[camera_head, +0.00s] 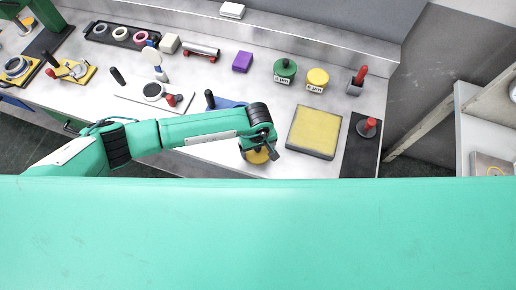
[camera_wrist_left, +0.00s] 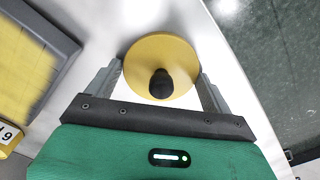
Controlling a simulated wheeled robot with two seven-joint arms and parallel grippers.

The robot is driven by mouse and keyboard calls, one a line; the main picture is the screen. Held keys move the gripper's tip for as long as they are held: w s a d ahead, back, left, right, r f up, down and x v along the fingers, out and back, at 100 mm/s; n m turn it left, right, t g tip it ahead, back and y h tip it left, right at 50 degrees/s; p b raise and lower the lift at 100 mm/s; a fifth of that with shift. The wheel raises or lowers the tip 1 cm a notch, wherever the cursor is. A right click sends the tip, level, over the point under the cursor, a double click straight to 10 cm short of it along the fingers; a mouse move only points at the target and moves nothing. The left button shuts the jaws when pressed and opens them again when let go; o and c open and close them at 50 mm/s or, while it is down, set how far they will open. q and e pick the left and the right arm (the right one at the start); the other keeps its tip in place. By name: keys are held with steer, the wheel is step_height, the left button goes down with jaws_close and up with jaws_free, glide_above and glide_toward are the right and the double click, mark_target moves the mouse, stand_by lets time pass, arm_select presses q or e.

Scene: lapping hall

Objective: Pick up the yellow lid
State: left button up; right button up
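The yellow lid (camera_wrist_left: 180,48) is a round disc with a black knob (camera_wrist_left: 161,84) on top, on the pale bench in the left wrist view. In the head view the yellow lid (camera_head: 255,157) shows partly, below my left gripper near the bench's front edge. My left gripper (camera_wrist_left: 160,72) is open, with its two fingers spread on either side of the lid and knob. I see no clear contact. In the head view my left gripper (camera_head: 264,150) points down over the lid and hides part of it. My right gripper is not in view.
A yellow square plate in a grey frame (camera_head: 314,132) lies to the right of the lid. A labelled green container (camera_head: 285,69) and a yellow one (camera_head: 318,76) stand behind. A red-handled tool (camera_head: 367,127) stands on a dark mat. The bench's front edge is close.

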arm_select(q)
steer(key=c, duration=0.4)
steer(key=shift+r, duration=0.15)
